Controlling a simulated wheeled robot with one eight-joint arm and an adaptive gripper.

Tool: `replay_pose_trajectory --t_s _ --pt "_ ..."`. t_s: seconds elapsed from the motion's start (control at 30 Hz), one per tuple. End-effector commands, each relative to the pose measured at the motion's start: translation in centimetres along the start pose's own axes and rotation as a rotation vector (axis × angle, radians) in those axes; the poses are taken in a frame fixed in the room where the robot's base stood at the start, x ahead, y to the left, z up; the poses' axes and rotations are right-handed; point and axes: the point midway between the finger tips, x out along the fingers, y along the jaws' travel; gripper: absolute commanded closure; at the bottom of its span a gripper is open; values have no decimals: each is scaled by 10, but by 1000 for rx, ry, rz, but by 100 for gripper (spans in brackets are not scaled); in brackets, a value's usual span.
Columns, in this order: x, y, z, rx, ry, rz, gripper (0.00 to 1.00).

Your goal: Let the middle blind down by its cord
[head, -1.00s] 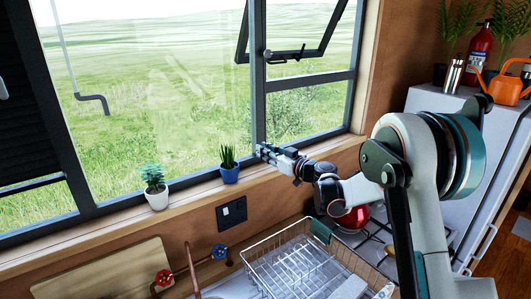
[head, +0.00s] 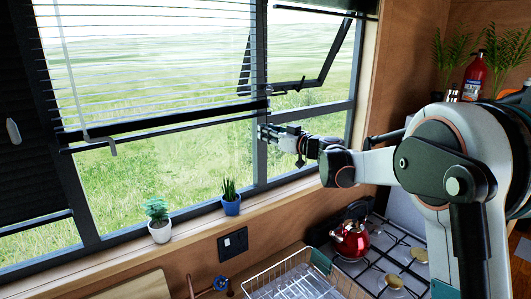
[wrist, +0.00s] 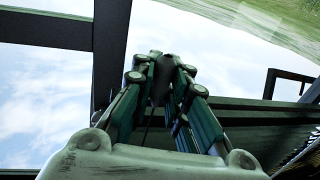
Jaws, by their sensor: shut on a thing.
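The middle blind (head: 150,62) hangs in front of the upper part of the middle window, its slats spread apart. Its dark bottom rail (head: 165,124) slopes a little and ends on the right close to my gripper (head: 266,133). My gripper is by the dark window post, at about the rail's height. In the wrist view my gripper (wrist: 165,78) has its fingers drawn together around a small dark piece at the tips, which I take for the cord's end.
A darker blind (head: 20,130) with a pale cord knob (head: 13,131) hangs at the left. Two potted plants (head: 231,198) stand on the sill. A dish rack (head: 305,282) and a red kettle (head: 350,240) are below. An open window sash (head: 318,62) is right of the post.

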Motion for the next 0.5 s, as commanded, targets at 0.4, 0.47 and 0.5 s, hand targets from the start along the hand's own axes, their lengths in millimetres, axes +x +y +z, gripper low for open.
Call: replay_pose_trajectory --t_s 0.4,0.47,0.5 --pt "-1 1 -110 0 0 1 100" --pt "-1 1 -118 0 0 1 100" --pt "-1 1 -122 0 0 1 100"
